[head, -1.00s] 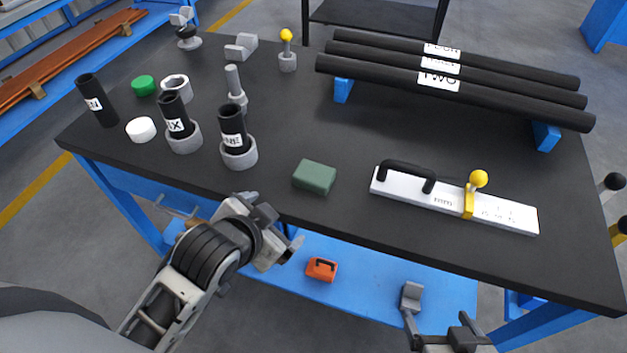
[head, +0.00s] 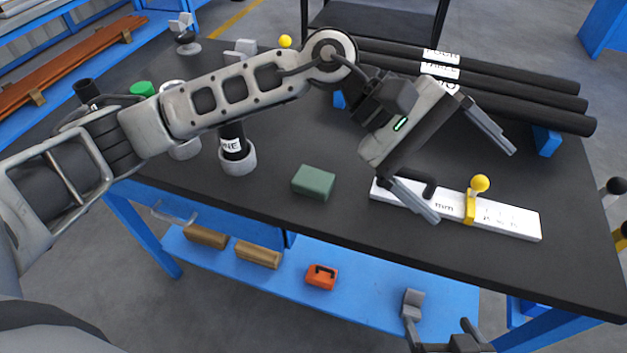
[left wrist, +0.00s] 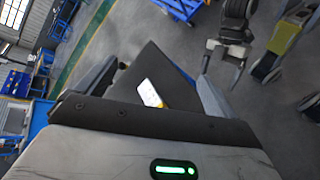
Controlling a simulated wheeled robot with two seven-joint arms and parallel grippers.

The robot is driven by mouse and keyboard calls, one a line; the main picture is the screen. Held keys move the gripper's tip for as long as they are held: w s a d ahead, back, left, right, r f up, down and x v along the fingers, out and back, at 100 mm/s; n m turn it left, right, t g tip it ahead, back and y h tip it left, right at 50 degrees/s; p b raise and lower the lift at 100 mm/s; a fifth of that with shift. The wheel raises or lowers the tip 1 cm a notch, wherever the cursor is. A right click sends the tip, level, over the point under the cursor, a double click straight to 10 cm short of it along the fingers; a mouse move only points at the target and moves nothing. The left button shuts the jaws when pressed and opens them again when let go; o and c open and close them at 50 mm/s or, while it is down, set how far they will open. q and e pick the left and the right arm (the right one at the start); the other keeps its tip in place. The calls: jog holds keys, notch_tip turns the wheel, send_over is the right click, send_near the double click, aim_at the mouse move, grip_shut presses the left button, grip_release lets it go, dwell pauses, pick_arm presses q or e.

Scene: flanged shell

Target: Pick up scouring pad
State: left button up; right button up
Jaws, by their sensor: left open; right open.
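The scouring pad (head: 313,182) is a dark green block lying flat near the front edge of the black table in the head view. My left gripper (head: 476,186) is open and empty above the table, to the right of the pad and apart from it, with its fingers over the white ruler tool (head: 505,218). In the left wrist view, the left gripper's spread fingers (left wrist: 157,70) frame the table and the white tool; I cannot make out the pad there. My right gripper (head: 441,318) is open at the bottom of the head view, partly cut off.
Black pipes (head: 545,100) rest on blue supports at the back right. A black cylinder in a grey ring (head: 238,160) stands left of the pad, with others partly hidden behind my left arm. A lower blue shelf (head: 375,300) holds an orange case (head: 321,276).

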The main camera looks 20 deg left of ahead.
pick_arm(q)
jog(key=w+a+f+m+t+y, duration=0.1)
jog(key=w+a+f+m+y, duration=0.15)
jog(key=a+y, duration=0.2)
jog(key=w+a+f+m+t+y, duration=0.1)
jog(key=w+a+m+y, duration=0.1)
jog(key=w+a+y, duration=0.3)
jog(key=m+t+y+p, duration=0.1)
jog(key=y+p, duration=0.1)
jog(key=y, duration=0.1)
send_over(313, 177)
notch_tip(313, 177, down, 8)
jog(key=shift+s+a+f, duration=0.1)
jog(key=shift+s+f, duration=0.05)
jog(key=shift+f, duration=0.3)
notch_tip(313, 177, down, 5)
jog(key=shift+r+p, duration=0.1)
jog(key=shift+p, duration=0.55)
jog(key=shift+f, duration=0.25)
jog(key=c, duration=1.1)
pick_arm(e)
jog(key=shift+s+d+r, duration=0.1)
jog(key=shift+d+r, duration=0.15)
jog(key=shift+r, duration=0.45)
